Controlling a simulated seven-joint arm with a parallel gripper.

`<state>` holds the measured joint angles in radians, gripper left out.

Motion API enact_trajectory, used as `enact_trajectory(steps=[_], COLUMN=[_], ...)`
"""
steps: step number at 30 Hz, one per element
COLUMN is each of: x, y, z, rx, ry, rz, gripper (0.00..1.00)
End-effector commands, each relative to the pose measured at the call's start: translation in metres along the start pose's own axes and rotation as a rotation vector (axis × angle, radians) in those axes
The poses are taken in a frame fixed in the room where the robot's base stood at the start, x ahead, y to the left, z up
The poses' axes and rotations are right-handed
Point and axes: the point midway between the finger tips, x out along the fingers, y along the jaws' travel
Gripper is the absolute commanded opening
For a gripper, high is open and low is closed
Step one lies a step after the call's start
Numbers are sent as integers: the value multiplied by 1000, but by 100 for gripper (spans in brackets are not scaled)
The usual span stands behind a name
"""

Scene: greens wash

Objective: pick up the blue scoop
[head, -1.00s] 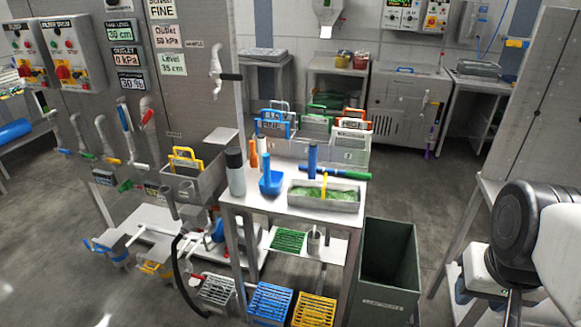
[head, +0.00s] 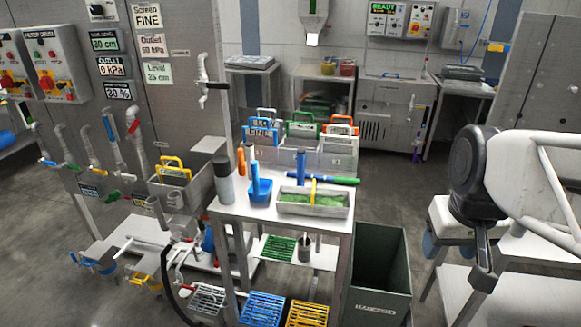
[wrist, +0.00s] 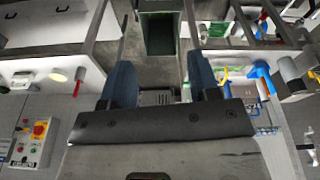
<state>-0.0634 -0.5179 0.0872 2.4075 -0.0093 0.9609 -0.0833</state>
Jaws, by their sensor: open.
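The blue scoop (head: 260,190) stands handle up on the small steel table (head: 228,208), between a grey cylinder and the steel tray. A blue shape that looks like the scoop (wrist: 262,72) shows at the right of the wrist view. My gripper (head: 485,277) is far to the right of the table in the head view, seen small and from the side. In the wrist view my gripper (wrist: 160,62) has its two dark fingers wide apart with nothing between them.
A steel tray of greens (head: 312,209) and a blue upright cylinder (head: 301,166) stand right of the scoop. An orange bottle (head: 241,160) and a grey cylinder (head: 222,182) stand left of it. A dark green bin (head: 378,275) stands between the table and my arm.

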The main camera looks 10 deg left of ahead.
Motion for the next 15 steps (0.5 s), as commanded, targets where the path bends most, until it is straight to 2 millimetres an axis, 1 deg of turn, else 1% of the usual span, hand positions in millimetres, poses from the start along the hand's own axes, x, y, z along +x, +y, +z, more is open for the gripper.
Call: enact_trajectory(steps=[1,3,8,15], x=[-1,-3,-6,-3], y=[-4,-10,-24,-53], z=[-15,-33,-76,-138], rx=[-29,-69,-164,-305], ry=[-6,-12,-26,-46], rz=[-4,-8,-18,-34], gripper=[56,56,56,56])
